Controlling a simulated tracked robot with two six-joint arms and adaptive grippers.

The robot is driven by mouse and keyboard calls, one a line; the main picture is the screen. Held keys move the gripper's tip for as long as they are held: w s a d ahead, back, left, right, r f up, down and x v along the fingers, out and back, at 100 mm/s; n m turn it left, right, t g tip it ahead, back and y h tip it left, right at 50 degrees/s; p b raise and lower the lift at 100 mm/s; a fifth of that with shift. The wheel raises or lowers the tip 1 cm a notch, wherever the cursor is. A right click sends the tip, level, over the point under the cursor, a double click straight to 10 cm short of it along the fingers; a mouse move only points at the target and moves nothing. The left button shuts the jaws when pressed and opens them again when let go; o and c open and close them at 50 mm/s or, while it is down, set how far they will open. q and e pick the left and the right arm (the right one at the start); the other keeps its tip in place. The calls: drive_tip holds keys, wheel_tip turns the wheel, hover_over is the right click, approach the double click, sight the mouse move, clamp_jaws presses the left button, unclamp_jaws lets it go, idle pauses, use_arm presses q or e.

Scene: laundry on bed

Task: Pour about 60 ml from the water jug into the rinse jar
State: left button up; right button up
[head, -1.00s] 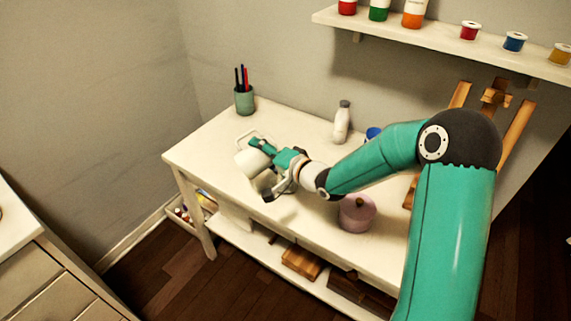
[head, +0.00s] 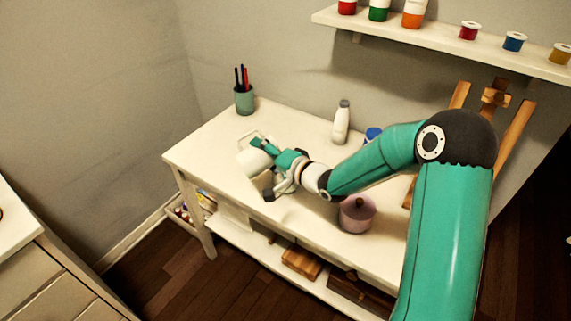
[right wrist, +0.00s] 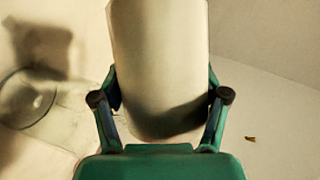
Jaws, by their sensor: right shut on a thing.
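My right gripper (head: 275,157) is shut on a white cylindrical vessel (head: 252,163), which I take to be the water jug; it is held tilted over the left part of the white table. In the right wrist view the pale jug (right wrist: 160,60) fills the middle between the fingers of my right gripper (right wrist: 160,110). A clear glass vessel with a dark round outline (right wrist: 40,100), perhaps the rinse jar, shows at the left there, apart from the fingers. I cannot see any water stream or level. My left gripper is out of view.
A wooden easel (head: 515,130) and a paint shelf (head: 440,36) are at the right.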

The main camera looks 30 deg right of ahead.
drive_tip(key=shift+d+r, duration=0.15)
idle(0.6)
drive_tip(key=shift+w+a+r+n, duration=0.1)
drive_tip(key=shift+a+r+n, duration=0.15)
drive_tip(key=shift+a+n, duration=0.15)
drive_tip(key=f+n+h+b, duration=0.1)
drive_tip(key=b, duration=0.2)
drive_tip(key=shift+f+g, duration=0.25)
drive_tip(key=shift+g, duration=0.05)
drive_tip(key=shift+a+r+n+h, duration=0.1)
drive_tip(key=shift+r+n+h, duration=0.3)
drive_tip(key=shift+r+n, duration=0.1)
drive_tip(key=shift+r, duration=0.1)
drive_tip(key=shift+r+n+h+b, duration=0.15)
drive_tip(key=shift+n+h+b, duration=0.15)
drive_tip(key=shift+n+b, duration=0.25)
drive_tip(key=shift+f+g+b, duration=0.2)
drive_tip(key=shift+g+b, duration=0.1)
drive_tip(key=shift+b, duration=0.35)
drive_tip(key=shift+f+n, duration=0.1)
drive_tip(key=shift+n, duration=0.15)
